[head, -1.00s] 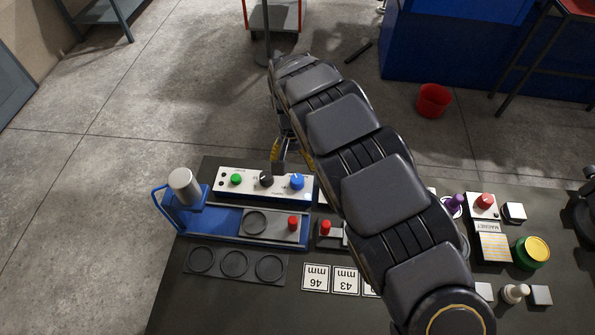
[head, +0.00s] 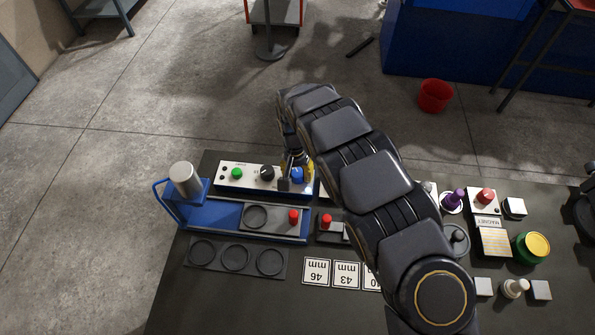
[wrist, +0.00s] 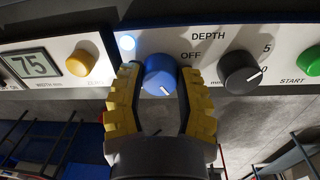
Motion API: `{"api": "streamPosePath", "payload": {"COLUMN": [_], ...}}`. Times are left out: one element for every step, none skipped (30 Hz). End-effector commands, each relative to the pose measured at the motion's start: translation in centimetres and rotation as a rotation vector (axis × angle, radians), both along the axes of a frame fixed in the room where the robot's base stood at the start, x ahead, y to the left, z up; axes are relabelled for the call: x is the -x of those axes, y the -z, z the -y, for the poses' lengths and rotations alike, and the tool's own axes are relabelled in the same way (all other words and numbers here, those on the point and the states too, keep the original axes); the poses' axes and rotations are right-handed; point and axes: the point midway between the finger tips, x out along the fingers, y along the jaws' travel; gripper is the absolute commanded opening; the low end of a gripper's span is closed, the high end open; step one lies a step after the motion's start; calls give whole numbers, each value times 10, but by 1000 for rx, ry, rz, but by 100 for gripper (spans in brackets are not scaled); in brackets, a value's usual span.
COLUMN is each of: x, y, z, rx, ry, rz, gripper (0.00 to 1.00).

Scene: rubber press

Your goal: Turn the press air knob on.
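The blue air knob (wrist: 158,76) sits on the white press panel (wrist: 225,42), to the right of a lit bluish-white lamp (wrist: 127,43). Its white mark points toward the lower right in the wrist view; an OFF label is at its upper right. My gripper (wrist: 159,78) has its yellow ribbed fingers on either side of the knob, with narrow gaps seeming to show at both sides. In the head view the gripper (head: 297,168) is at the blue knob (head: 297,176), partly covering the panel's right end.
A black depth knob (wrist: 239,73) and a green start button (wrist: 309,60) are close to the right in the wrist view. An orange button (wrist: 82,60) and a display (wrist: 35,64) are to the left. The blue press (head: 225,218) stands just in front of the panel in the head view.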

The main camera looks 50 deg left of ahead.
Motion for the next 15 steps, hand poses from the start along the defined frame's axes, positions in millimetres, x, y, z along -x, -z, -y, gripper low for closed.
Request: {"api": "streamPosePath", "payload": {"x": [0,0,0,0,0,0,0,0,0,-1,-1,-1,0,0,0], "y": [0,1,1,1,1,1,1,1,1,1,1,1,1,1,1], "z": [0,0,0,0,0,0,0,0,0,0,0,0,0,0,0], "rx": [-1,-1,-1,-1,-1,-1,-1,-1,-2,-2,-2,-2,-3,-3,-3], "ry": [0,0,0,0,-1,-7,-18,-34,-61,-79,-95,-111,-117,-120,-121], "rz": [-1,-1,-1,-1,0,0,0,0,1,1,1,1,1,0,0], "gripper": [2,2,2,2,1,1,1,1,1,2,2,2,2,2,2]}}
